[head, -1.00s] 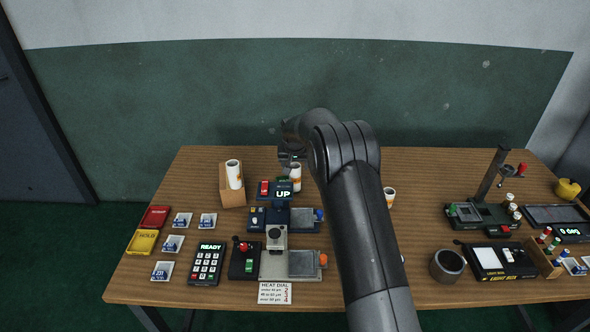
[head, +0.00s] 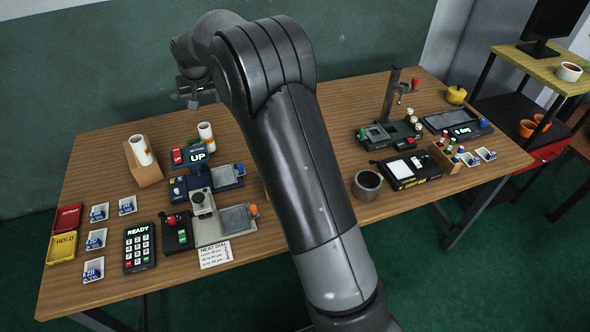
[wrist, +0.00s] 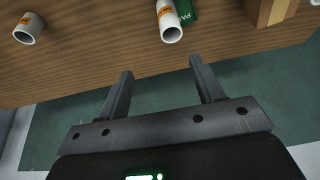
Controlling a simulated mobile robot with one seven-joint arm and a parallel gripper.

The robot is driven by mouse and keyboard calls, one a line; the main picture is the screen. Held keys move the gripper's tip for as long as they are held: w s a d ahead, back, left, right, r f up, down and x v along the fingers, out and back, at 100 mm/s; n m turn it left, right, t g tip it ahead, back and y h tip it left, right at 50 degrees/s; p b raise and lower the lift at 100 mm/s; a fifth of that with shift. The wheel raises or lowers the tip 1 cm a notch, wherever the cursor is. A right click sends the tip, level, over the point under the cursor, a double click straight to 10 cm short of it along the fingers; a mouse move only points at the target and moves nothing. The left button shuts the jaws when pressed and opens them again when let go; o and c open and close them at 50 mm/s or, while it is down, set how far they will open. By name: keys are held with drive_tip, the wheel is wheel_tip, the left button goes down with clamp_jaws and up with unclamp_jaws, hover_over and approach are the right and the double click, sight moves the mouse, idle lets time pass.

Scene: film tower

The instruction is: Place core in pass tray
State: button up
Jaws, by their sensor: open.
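A white core with an orange band (head: 206,133) stands behind the UP device in the head view. In the wrist view the same core (wrist: 169,22) appears upright, overlapping a green tray marked "PA…" (wrist: 189,10), likely the pass tray. I cannot tell whether the core is in the tray or beside it. The tray is not discernible in the head view. A white roll (head: 141,150) leans in a wooden holder (head: 148,174). My gripper (head: 190,97) is open and empty, above and behind the first core; its fingers (wrist: 160,82) show clear.
The UP device (head: 197,154), keypad (head: 139,247), red scrap tray (head: 67,218) and yellow hold tray (head: 62,246) occupy the left. A dark cup (head: 368,184) and light box (head: 405,170) stand right. My arm hides the table's middle.

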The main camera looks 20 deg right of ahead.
drive_tip(key=s+d+r, duration=0.5)
drive_tip(key=s+r, duration=0.2)
drive_tip(key=s, duration=0.4)
drive_tip(key=s+d+r, duration=0.4)
drive_tip(key=s+r, duration=0.2)
drive_tip(key=s, duration=0.4)
drive_tip(key=s+d+f, duration=0.2)
drive_tip(key=s, duration=1)
drive_tip(key=s+d+f+t, duration=0.1)
drive_tip(key=s+d, duration=0.1)
drive_tip(key=s, duration=1.1)
drive_tip(key=shift+d+f, duration=0.35)
drive_tip(key=shift+d, duration=0.05)
